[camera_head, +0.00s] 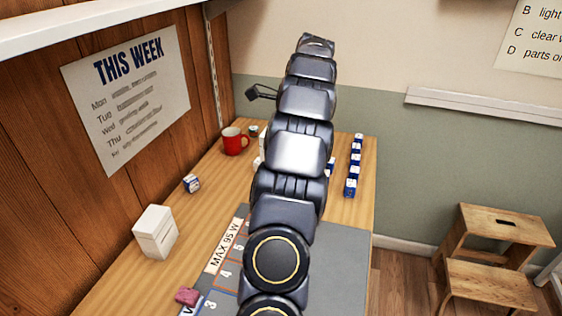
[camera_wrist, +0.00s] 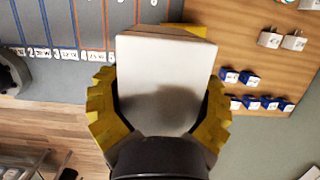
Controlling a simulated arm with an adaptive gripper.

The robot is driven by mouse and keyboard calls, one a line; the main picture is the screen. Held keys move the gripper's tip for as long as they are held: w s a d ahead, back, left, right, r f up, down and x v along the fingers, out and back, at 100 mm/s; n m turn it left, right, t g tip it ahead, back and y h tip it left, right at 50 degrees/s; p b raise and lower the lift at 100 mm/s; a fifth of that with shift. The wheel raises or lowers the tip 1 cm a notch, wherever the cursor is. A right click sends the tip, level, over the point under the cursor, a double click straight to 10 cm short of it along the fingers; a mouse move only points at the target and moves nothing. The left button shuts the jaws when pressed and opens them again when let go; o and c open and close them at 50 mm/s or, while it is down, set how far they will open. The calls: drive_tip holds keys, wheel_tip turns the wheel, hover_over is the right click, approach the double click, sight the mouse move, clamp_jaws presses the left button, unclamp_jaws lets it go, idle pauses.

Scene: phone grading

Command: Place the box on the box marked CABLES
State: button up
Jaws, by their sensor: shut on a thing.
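My gripper (camera_wrist: 160,100) has yellow ridged fingers, shut on the two sides of a pale box (camera_wrist: 165,75) in the wrist view. The box's plain face is toward the camera, and no marking shows on it. In the head view my arm hides the gripper and the held box. A white box (camera_head: 155,232) stands on the left of the table in the head view; its marking is too small to read. I cannot pick out the word CABLES on anything. A yellow patch (camera_wrist: 190,31) shows just past the held box; I cannot tell what it is.
A grey mat (camera_head: 345,265) with numbered lanes covers the front of the wooden table (camera_head: 212,176). A red mug (camera_head: 234,141), a small blue-and-white block (camera_head: 191,183), a pink item (camera_head: 187,296) and a row of blue-and-white blocks (camera_head: 352,170) stand around it. A wooden step stool (camera_head: 495,255) is at right.

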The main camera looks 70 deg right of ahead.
drive_tip(key=shift+w+d+f, duration=0.25)
drive_tip(key=shift+d+f, duration=0.65)
drive_tip(key=shift+f, duration=0.65)
drive_tip(key=shift+w+d+f, duration=0.3)
drive_tip(key=shift+d+f, duration=0.6)
drive_tip(key=shift+f, duration=0.6)
drive_tip(key=shift+w+d+f, duration=0.25)
drive_tip(key=shift+d+f, duration=0.65)
drive_tip(key=shift+f, duration=0.65)
drive_tip(key=shift+f, duration=0.1)
drive_tip(key=o, duration=1.1)
drive_tip(key=v, duration=0.7)
drive_tip(key=shift+r, duration=0.3)
